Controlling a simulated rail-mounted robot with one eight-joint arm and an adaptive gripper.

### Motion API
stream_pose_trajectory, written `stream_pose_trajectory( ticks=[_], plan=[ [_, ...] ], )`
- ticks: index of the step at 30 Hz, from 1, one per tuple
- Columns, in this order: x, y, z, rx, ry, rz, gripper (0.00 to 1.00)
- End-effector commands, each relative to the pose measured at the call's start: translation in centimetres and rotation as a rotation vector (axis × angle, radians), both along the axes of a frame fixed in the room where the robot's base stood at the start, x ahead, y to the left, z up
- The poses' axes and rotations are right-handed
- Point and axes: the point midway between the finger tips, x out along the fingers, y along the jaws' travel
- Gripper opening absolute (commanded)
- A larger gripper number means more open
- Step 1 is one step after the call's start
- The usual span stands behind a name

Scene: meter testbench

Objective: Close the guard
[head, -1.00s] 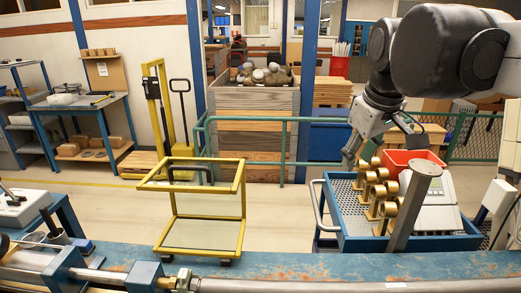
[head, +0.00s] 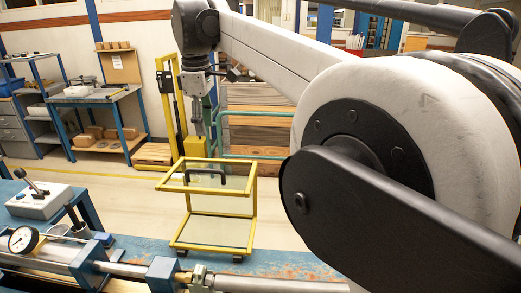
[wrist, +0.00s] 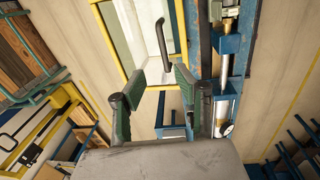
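The guard (head: 247,220) is a yellow frame with clear panels. It stands at the far edge of the blue bench, its upper panel roughly level. A black bar handle (head: 207,172) sits on the upper panel; it also shows in the wrist view (wrist: 151,47), beyond my fingertips. My gripper (head: 197,128) hangs pointing down, above and behind the guard in the head view. In the wrist view my gripper (wrist: 157,84) is open, with green pads wide apart and nothing between them. The handle appears apart from the fingers.
A blue bench (head: 285,262) with a pipe, clamps and a dial gauge (head: 22,240) runs along the front. A grey control box (head: 40,202) stands at left. A yellow lifter (head: 165,100) and slatted crate stand behind. My arm hides the right side.

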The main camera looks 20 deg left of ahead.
Motion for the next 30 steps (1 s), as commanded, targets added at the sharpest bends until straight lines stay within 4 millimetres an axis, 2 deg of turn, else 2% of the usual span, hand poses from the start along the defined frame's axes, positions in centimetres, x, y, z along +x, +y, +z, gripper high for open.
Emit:
stream_pose_trajectory(
  ticks=[3,8,11,30],
  plan=[
    [-0.6,1.4,-0.2,-0.010,0.005,0.035,0.31],
    [-0.7,1.7,-0.9,-0.013,0.006,0.044,0.31],
    [-0.6,1.7,-2.0,-0.012,0.007,0.043,0.31],
    [0.2,1.9,-12.4,-0.012,0.006,0.041,0.31]
  ],
)
